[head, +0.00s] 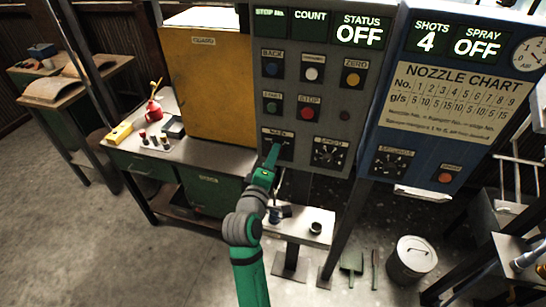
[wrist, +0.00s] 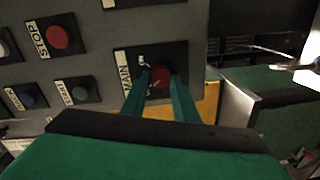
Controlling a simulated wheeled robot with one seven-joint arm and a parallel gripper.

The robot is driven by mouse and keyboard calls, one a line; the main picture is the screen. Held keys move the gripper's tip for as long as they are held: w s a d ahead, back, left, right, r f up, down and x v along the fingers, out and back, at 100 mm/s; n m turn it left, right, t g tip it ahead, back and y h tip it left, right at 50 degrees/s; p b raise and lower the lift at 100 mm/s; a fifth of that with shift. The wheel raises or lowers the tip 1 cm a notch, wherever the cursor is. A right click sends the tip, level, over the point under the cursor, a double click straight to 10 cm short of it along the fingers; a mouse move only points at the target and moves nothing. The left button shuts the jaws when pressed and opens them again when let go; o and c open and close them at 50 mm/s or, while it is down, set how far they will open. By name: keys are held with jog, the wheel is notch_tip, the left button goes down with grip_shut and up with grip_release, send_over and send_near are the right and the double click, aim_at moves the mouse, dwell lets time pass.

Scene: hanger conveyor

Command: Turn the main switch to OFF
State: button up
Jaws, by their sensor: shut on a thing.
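The main switch (wrist: 160,74) is a red knob on a dark square plate labelled MAIN in the wrist view. My gripper (wrist: 162,84) has one green finger on each side of the knob and is shut on it. In the head view my gripper (head: 273,152) reaches up to the dark MAIN plate (head: 284,136) at the lower left of the grey control panel (head: 330,112); the knob is mostly hidden there. The switch's exact setting cannot be read. The STATUS display (head: 360,32) shows OFF.
The grey panel also holds a red STOP button (head: 307,113), a green START button (head: 273,107) and a SPEED dial (head: 329,152). A blue panel (head: 450,90) stands at right. A yellow cabinet (head: 208,90) stands on the bench at left. Open floor lies at lower left.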

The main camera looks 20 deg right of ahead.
jog(key=shift+n, duration=0.4)
jog(key=o, duration=1.1)
jog(key=shift+c, duration=0.2)
jog(key=v, duration=1.1)
